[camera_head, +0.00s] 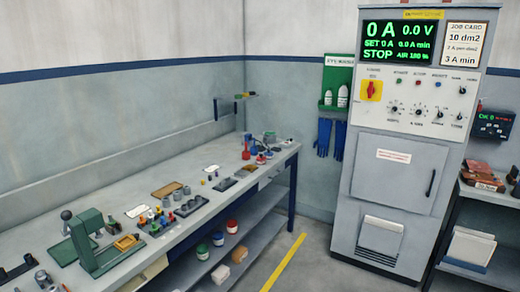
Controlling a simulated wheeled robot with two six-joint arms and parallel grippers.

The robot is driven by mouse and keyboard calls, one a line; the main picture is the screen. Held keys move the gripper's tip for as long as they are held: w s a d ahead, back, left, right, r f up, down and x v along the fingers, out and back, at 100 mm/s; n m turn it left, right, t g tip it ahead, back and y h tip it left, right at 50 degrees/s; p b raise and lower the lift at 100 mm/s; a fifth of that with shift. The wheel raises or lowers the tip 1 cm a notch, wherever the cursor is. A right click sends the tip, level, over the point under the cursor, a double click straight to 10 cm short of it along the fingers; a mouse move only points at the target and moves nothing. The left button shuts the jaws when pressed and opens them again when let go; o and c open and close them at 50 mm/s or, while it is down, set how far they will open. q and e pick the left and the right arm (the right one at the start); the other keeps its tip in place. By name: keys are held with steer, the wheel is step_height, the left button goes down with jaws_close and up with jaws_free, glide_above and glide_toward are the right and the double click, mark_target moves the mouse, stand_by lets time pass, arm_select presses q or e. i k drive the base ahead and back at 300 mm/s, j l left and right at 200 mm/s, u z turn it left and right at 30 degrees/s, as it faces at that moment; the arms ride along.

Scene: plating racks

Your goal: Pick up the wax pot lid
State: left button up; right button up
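I cannot pick out the wax pot lid for certain at this distance. The workbench (128,233) runs along the wall on the left with many small items on it. Small pots stand on its lower shelf (262,243): one with a green top (201,252), one with a blue top (218,238) and one with a red top (232,226). Several small red and blue containers (261,158) stand at the bench's far end. Neither of my grippers is in view.
A green press (92,245) stands at the bench's near end. A tall grey cabinet (404,150) with a lit display stands right of centre. A rack (490,196) with boxes is at the right edge. Clear floor with a yellow line (284,262) lies between bench and cabinet.

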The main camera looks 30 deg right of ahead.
mark_target(261, 148)
steer(key=i+l, duration=0.65)
steer(key=l, duration=0.2)
steer(key=i+l, duration=0.65)
steer(key=l, duration=0.2)
steer(key=i+l+z, duration=0.1)
steer(key=i+l, duration=0.5)
steer(key=l, duration=0.25)
steer(key=i+l, duration=0.7)
steer(key=l, duration=0.15)
